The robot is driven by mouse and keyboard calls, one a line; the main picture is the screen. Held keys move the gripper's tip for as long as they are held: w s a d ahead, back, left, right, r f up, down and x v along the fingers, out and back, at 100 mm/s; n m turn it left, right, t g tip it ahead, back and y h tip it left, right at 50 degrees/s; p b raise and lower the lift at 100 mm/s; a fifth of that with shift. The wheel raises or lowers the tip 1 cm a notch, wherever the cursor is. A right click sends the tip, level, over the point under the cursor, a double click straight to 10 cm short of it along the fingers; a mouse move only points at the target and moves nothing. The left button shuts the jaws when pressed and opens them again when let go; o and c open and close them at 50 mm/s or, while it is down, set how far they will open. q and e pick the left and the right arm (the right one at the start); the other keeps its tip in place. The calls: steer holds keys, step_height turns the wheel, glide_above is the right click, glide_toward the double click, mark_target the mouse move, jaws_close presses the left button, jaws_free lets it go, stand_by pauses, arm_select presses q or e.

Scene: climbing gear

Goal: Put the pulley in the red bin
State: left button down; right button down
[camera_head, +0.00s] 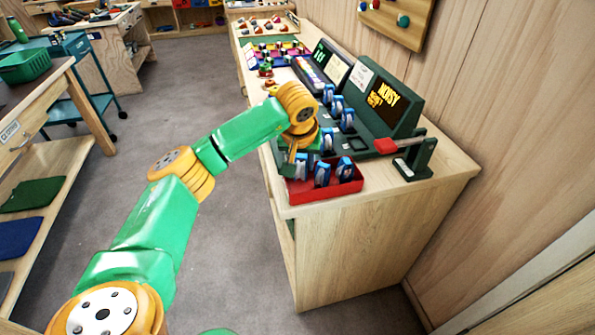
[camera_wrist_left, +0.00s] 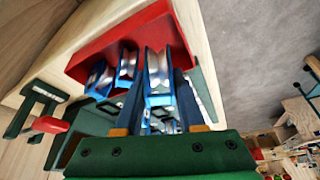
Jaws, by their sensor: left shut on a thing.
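The red bin (camera_head: 325,195) sits on the near end of the wooden counter and also shows in the left wrist view (camera_wrist_left: 105,42). My left gripper (camera_head: 292,162) points down at the bin's left side, partly hidden by its own wrist. In the left wrist view my left gripper (camera_wrist_left: 158,88) is shut on a blue and silver pulley (camera_wrist_left: 157,70). The held pulley is within the bin's outline, beside two other blue pulleys (camera_wrist_left: 126,66) (camera_wrist_left: 99,76). I cannot tell whether it touches the bin floor. My right gripper is not in view.
Several more blue pulleys (camera_head: 347,120) stand on a dark rack behind the bin. A dark green display (camera_head: 385,97) and a stand with a red-ended lever (camera_head: 385,146) are to the right. The grey floor left of the counter is clear.

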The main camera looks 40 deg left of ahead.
mark_target(298, 174)
arm_select(q)
steer(key=f, duration=0.2)
steer(key=a+f+p, duration=0.1)
steer(key=f, duration=0.1)
steer(key=shift+w+f, duration=0.2)
steer(key=shift+f, duration=0.3)
steer(key=c, duration=0.8)
jaws_free()
